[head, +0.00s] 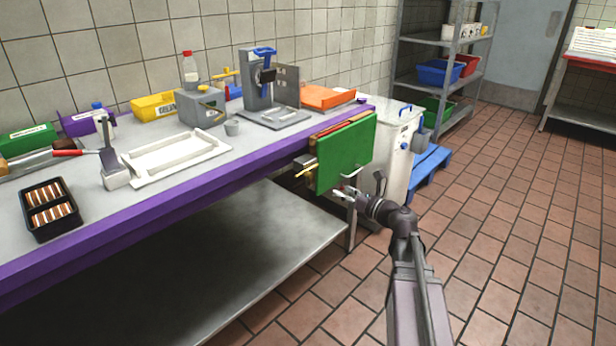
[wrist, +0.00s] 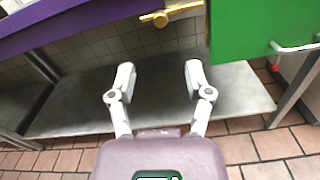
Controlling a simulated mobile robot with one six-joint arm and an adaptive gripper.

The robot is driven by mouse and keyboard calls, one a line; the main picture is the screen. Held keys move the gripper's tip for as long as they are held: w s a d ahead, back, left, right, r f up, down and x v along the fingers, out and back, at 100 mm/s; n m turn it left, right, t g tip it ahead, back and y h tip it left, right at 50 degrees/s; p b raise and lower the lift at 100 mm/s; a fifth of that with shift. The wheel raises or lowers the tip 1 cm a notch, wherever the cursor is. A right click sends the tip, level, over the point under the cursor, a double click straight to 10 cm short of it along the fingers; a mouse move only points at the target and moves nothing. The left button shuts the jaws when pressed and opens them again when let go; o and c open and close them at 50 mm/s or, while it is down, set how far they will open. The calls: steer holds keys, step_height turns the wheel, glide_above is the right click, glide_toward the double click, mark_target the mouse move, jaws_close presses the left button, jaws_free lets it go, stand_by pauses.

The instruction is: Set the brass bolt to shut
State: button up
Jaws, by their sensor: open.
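The brass bolt (wrist: 180,11) shows at the top of the wrist view, a gold rod with a round knob at its left end. It lies beside the left edge of a green panel (wrist: 262,22). In the head view the bolt (head: 306,170) is small, at the left edge of the green panel (head: 346,155) by the purple-edged counter's front. Whether the bolt is drawn or shut I cannot tell. My gripper (wrist: 159,68) is open and empty, its two pale fingers apart below the bolt. In the head view my gripper (head: 345,190) is just under the panel.
A metal handle (wrist: 295,47) sticks out from the green panel. The purple counter edge (wrist: 75,25) runs left of the bolt. A steel lower shelf (wrist: 75,105) lies below. A white cabinet (head: 388,140) stands behind the panel. The tiled floor (head: 510,220) at right is clear.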

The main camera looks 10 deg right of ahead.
mark_target(311, 176)
steer(key=x, duration=1.3)
steer(key=shift+w+a, duration=0.2)
steer(key=shift+w, duration=0.05)
steer(key=shift+c, duration=0.3)
jaws_close()
